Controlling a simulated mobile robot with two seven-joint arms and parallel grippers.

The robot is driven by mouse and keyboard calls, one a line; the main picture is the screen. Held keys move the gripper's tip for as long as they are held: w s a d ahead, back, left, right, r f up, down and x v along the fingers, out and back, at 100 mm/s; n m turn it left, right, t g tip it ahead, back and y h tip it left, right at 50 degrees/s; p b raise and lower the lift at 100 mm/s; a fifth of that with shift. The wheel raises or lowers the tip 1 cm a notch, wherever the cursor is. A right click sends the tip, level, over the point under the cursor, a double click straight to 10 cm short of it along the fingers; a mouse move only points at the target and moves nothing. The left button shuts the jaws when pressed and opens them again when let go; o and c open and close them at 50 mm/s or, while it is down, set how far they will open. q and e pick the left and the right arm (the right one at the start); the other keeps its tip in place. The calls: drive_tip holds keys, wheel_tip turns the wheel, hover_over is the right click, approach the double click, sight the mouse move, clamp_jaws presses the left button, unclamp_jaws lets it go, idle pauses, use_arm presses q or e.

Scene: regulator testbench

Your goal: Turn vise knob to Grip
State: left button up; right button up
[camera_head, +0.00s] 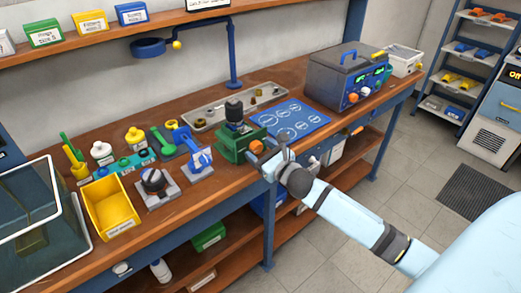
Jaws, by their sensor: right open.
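The green vise (229,153) stands near the front edge of the workbench, with a dark cylindrical part (235,112) upright in its top. Its orange knob (256,146) faces the front right. My right gripper (262,153) is open, with its fingers close to the knob. I cannot tell whether they touch it. The knob's markings are too small to read. My left gripper is not in view.
A blue mat (300,121) and a metal tray (210,118) lie behind the vise. A blue stand (199,160), a grey fixture (157,200) and a yellow bin (108,208) stand to its left. A grey machine (334,85) is at the back right.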

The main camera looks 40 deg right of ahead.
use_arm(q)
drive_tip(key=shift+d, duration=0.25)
use_arm(e)
drive_tip(key=shift+w, duration=0.15)
drive_tip(key=shift+c, duration=0.4)
drive_tip(key=c, duration=0.8)
drive_tip(key=shift+c, duration=0.2)
